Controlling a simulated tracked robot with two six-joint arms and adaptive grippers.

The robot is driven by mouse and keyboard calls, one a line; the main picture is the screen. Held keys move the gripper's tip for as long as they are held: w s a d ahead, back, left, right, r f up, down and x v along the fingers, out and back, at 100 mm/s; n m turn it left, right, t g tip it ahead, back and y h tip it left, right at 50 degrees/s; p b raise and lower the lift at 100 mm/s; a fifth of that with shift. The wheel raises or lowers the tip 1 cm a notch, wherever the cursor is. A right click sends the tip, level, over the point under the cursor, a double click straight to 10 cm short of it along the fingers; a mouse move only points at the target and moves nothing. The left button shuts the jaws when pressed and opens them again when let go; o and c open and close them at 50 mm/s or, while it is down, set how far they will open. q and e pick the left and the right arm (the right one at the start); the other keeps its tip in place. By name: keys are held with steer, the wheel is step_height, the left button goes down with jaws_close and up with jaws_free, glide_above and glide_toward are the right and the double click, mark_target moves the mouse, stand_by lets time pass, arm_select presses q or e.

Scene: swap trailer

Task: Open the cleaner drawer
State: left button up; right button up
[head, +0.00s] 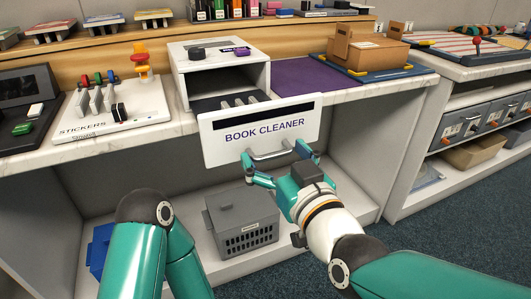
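The cleaner drawer has a white front (222,147) labelled "BOOK CLEANER" with a dark slot along its top. It sits below the white cleaner housing (192,66) and appears to stand forward of the counter edge. Grey rollers and a dark interior show behind it. A grey bar handle (270,155) is on the lower part of the front. My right gripper (279,159) is at the handle, its fingers spread wide, one near each end of the bar. I cannot tell whether they touch it. My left arm shows at the lower left, but its gripper is not in view.
A stickers dispenser (140,101) stands on the counter to the left. A purple mat (300,78) and a cardboard box (372,52) are to the right. A grey crate (243,225) and a blue bin (97,247) are on the shelf below.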

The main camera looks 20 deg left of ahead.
steer(key=v, duration=1.2)
steer(key=shift+w+f, duration=0.1)
